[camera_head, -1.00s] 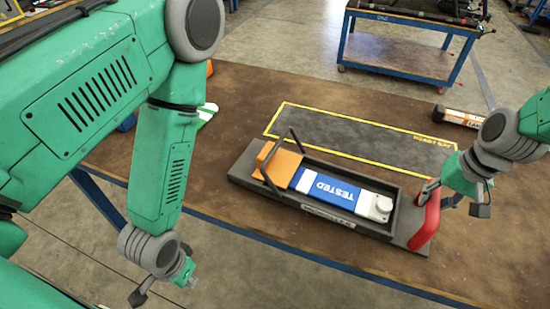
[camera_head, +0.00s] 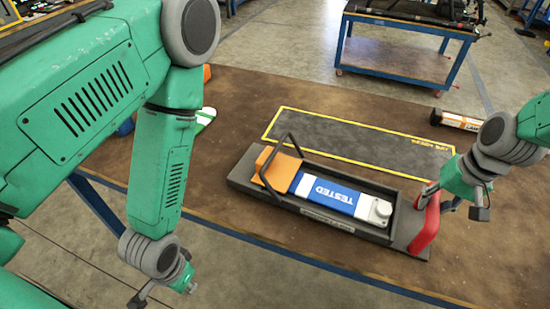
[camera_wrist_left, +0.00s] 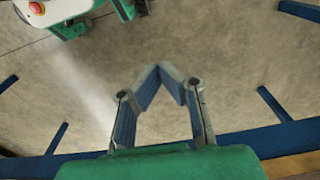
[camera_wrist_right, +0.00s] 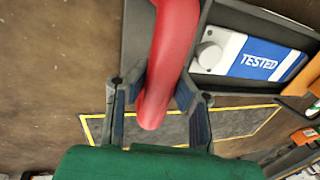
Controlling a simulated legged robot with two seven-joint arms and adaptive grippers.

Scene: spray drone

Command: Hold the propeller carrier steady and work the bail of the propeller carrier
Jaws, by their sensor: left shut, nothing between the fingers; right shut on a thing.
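The propeller carrier (camera_head: 240,182) is a long dark grey tray lying on the brown table. Its bail (camera_head: 277,148), a dark bar, stands raised and tilted over the orange block (camera_head: 277,166) at the left end. A red handle (camera_head: 426,228) rises at the right end; it also shows in the right wrist view (camera_wrist_right: 172,45). My right gripper (camera_head: 451,200) is shut on this red handle. My left gripper (camera_head: 164,291) is shut and empty, off the table's near edge and left of the carrier. The left wrist view shows its fingers (camera_wrist_left: 160,82) over bare floor.
A blue-and-white block marked TESTED (camera_head: 338,196) lies in the carrier. Behind it is a yellow-outlined dark mat (camera_head: 350,145), empty. An orange-and-white cylinder (camera_head: 458,121) lies at the right. A blue cart (camera_head: 403,55) stands beyond the table.

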